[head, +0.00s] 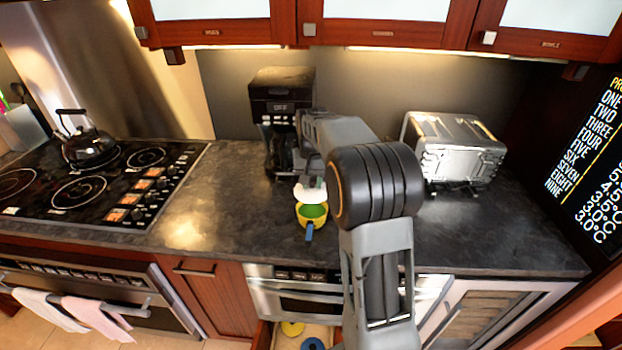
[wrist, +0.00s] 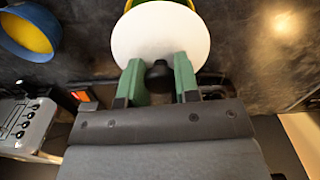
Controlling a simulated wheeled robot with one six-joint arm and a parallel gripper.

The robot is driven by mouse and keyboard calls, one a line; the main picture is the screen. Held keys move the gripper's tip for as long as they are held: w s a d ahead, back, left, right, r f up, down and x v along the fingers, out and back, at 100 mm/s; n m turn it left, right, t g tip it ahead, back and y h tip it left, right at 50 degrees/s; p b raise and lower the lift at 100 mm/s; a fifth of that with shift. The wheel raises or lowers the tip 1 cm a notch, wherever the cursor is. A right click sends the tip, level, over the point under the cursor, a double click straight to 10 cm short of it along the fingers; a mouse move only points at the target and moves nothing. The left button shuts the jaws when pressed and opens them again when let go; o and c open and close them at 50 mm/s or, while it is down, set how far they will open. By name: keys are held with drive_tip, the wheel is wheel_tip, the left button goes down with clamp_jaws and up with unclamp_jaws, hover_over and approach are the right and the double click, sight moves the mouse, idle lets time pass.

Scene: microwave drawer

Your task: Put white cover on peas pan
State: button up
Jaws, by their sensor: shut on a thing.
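The peas pan (head: 312,213) is yellow with green contents and a blue handle, and stands on the dark counter. In the wrist view its yellow rim (wrist: 192,4) shows past the white cover's edge. The round white cover (head: 309,193) is at the far side of the pan in the head view, overlapping it in the wrist view (wrist: 160,33). My gripper (wrist: 160,76) is shut on the cover's black knob, one green finger on each side. The exact gap between cover and pan is hard to tell.
A blue pan with a yellow inside (wrist: 28,35) sits to one side, hidden by my arm in the head view. A coffee maker (head: 283,95) stands behind, a silver toaster (head: 455,150) at right. A drawer below holds yellow (head: 292,328) and blue (head: 312,344) items.

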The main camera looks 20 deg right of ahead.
sight(311, 223)
drive_tip(key=shift+f+b, duration=1.9)
drive_tip(key=shift+f, duration=0.8)
drive_tip(key=shift+s, duration=0.15)
drive_tip(key=shift+f, duration=0.4)
idle(0.6)
drive_tip(key=o, duration=1)
drive_tip(key=shift+c, duration=0.2)
drive_tip(key=shift+o, duration=0.5)
drive_tip(key=o, duration=0.4)
